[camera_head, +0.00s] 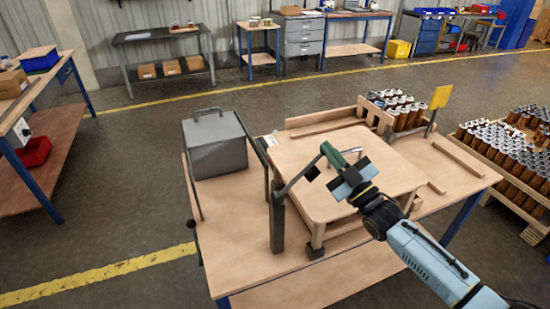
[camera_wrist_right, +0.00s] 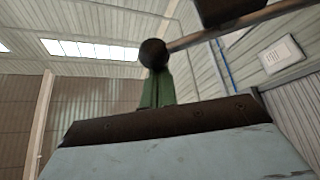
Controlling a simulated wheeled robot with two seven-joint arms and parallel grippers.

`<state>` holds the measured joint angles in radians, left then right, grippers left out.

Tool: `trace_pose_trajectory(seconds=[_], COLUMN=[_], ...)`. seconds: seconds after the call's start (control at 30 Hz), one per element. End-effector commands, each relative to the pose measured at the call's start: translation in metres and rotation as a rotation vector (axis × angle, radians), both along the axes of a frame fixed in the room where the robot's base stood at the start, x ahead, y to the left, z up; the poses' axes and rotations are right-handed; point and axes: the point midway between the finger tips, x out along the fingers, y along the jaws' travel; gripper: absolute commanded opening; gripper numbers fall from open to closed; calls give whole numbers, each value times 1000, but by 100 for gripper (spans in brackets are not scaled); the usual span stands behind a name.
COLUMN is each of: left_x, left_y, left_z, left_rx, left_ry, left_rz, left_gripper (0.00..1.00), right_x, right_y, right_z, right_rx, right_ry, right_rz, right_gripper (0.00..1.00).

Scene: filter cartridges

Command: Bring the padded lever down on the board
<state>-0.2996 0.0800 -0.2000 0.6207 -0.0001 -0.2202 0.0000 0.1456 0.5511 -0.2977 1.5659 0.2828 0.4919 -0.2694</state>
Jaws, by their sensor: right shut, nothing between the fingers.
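The lever (camera_head: 299,178) is a thin metal bar rising at a slant from a dark post (camera_head: 277,222) at the left edge of the board. Its dark pad (camera_head: 313,173) hangs below the bar, apart from the wooden board (camera_head: 310,204). The green grip (camera_head: 333,154) is at the raised end. My right gripper (camera_head: 345,170) is shut and empty, close beside the grip; contact cannot be told. In the right wrist view the grip (camera_wrist_right: 156,91), a dark knob (camera_wrist_right: 153,53) and the pad (camera_wrist_right: 228,10) show beyond the gripper (camera_wrist_right: 165,120). My left gripper is out of view.
A grey metal box (camera_head: 215,150) stands on the table (camera_head: 232,250) at the left. A wooden rack of cartridges (camera_head: 400,112) and a yellow plate (camera_head: 441,97) are behind the board. A crate of cartridges (camera_head: 510,150) stands at right.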

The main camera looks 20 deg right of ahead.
Motion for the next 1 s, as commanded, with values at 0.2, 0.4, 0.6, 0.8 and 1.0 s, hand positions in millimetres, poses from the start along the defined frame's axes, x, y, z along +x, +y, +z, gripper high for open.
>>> trace_pose_trajectory(seconds=[0.2, 0.4, 0.6, 0.8, 1.0], left_x=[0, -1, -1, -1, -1], left_y=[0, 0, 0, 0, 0], left_z=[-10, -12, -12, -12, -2], left_rx=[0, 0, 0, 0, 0], left_ry=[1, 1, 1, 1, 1], left_rz=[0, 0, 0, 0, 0], left_gripper=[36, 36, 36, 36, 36], right_x=[1, 2, 2, 1, 1], right_y=[-9, -12, -12, -12, -8], right_z=[-11, -12, -12, -12, -3], right_rx=[70, 93, 94, 93, 95], right_ry=[10, 13, 13, 11, 12], right_rz=[-1, -1, -1, -1, 1], right_gripper=[0, 0, 0, 0, 0])
